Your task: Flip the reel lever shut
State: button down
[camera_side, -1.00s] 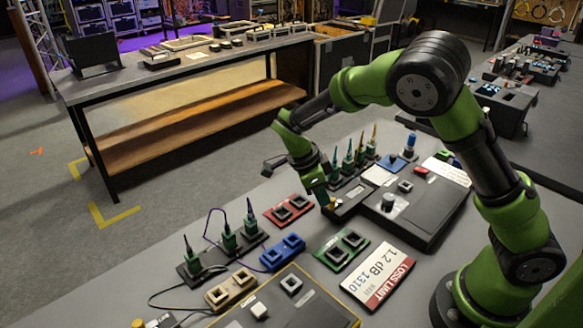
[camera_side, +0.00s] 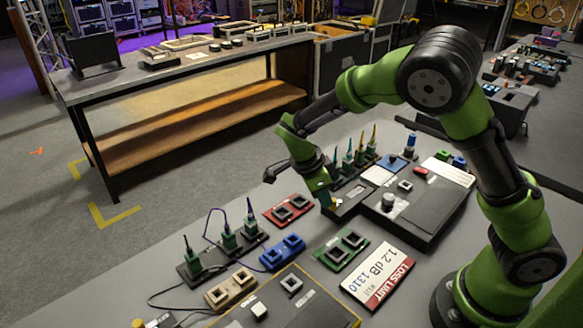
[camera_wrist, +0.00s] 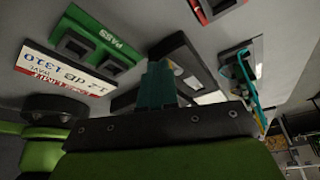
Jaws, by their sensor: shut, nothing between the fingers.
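My gripper (camera_side: 323,196) is shut and empty, pointing down at the left end of a small black unit (camera_side: 347,207) beside the large black case. Its teal fingers (camera_wrist: 158,86) show together in the wrist view, in front of a black box (camera_wrist: 178,54) with a light panel. A small yellowish piece (camera_side: 332,203) shows right by the fingertips. I cannot tell whether it is the reel lever, or whether the fingers touch it. The lever's position is not clear in either view; the fingers hide part of the box.
A large black case (camera_side: 415,215) with a round grey knob stands to the right. The green PASS holder (camera_side: 341,250), red holder (camera_side: 288,210) and loss limit card (camera_side: 378,276) lie nearby. Several upright teal and yellow-tipped connectors (camera_side: 360,157) stand just behind the gripper.

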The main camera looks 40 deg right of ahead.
jog(key=shift+s+d+n+t, duration=0.1)
jog(key=shift+s+n+t, duration=0.55)
jog(key=shift+n, duration=0.85)
dwell(0.3)
jog(key=shift+s+d+n+t, duration=0.2)
jog(key=shift+s+n, duration=0.25)
jog(key=shift+n, duration=0.3)
jog(key=shift+s+d+n+t, duration=0.1)
jog(key=shift+s+n+t, duration=0.25)
jog(key=shift+n, duration=0.4)
dwell(0.8)
dwell(0.3)
jog(key=shift+w+d, duration=0.25)
jog(key=shift+d, duration=0.65)
jog(key=shift+f, duration=0.1)
jog(key=a, duration=0.3)
jog(key=w+a, duration=0.1)
jog(key=a, duration=0.1)
jog(key=shift+a, duration=0.35)
jog(key=v, duration=1)
jog(key=shift+w+r, duration=0.2)
jog(key=shift+w, duration=0.25)
